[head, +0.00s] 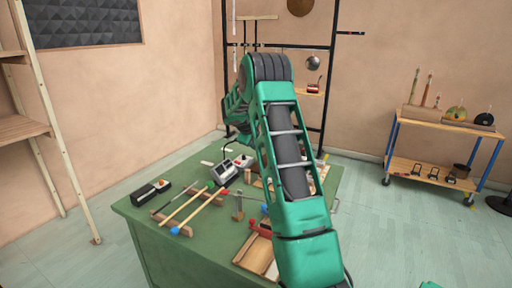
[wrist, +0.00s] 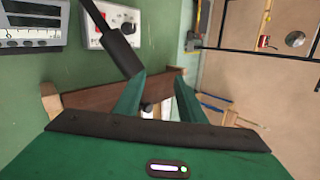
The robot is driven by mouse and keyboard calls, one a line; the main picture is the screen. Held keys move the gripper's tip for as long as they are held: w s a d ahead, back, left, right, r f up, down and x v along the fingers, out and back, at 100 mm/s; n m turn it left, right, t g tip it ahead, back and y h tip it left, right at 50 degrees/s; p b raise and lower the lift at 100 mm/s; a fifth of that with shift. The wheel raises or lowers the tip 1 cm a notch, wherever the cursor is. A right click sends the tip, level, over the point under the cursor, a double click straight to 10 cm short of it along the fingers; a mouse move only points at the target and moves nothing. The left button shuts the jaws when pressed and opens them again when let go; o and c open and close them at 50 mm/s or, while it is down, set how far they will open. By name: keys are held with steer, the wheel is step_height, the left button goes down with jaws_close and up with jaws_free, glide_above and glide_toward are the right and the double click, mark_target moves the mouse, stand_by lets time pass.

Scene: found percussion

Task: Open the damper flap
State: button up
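In the wrist view, my gripper (wrist: 160,78) has its two green fingers apart, with a clear gap between the tips. A reddish-brown board (wrist: 85,97) on pale wooden supports lies behind and between the fingers; it may be the damper flap, but I cannot tell for sure. A small dark and white part (wrist: 148,106) shows in the gap. I cannot tell whether the fingers touch the board. In the head view my green arm reaches over the green table (head: 140,215) and hides the gripper and this board.
A dark microphone-like rod (wrist: 118,52) hangs close by the left finger. A knobbed control box (wrist: 110,22) and a grey meter (wrist: 32,22) stand beside it. Mallets (head: 198,208), a black device (head: 150,191) and a wooden piece with a red handle (head: 259,228) lie on the table.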

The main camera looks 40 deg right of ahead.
steer(key=v, duration=0.4)
steer(key=shift+a+r, duration=0.25)
steer(key=shift+a, duration=0.05)
steer(key=shift+s, duration=0.1)
